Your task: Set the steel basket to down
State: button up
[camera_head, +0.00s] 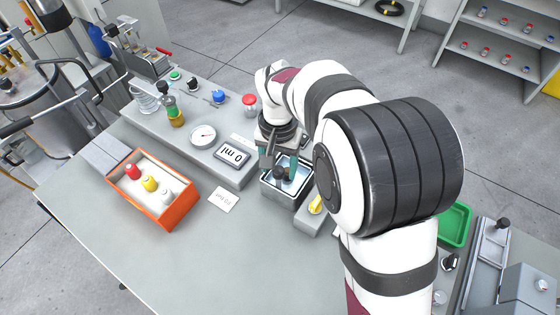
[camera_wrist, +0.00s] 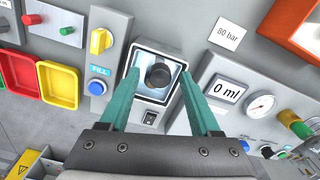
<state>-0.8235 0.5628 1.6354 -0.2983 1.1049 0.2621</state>
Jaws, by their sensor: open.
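The steel basket (camera_wrist: 147,92) shows in the wrist view as a pale square inside a dark-rimmed steel tank, with a round black knob (camera_wrist: 158,76) above it. In the head view the steel tank (camera_head: 284,197) stands right of the table's middle, and the dark knob (camera_head: 281,173) shows over it. My gripper (camera_wrist: 158,80) is open, with its teal fingers on either side of the knob and a gap to each. In the head view my gripper (camera_head: 281,163) is over the tank and hides part of it. I cannot tell how high the basket sits.
Beside the tank are a yellow knob (camera_wrist: 101,41), a blue FILL button (camera_wrist: 97,88), a black switch (camera_wrist: 150,118) and a 0 ml display (camera_wrist: 226,89). An orange box (camera_head: 151,213) with several bottles stands left. The front table is clear.

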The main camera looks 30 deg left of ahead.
grip_shut()
dwell(1.4)
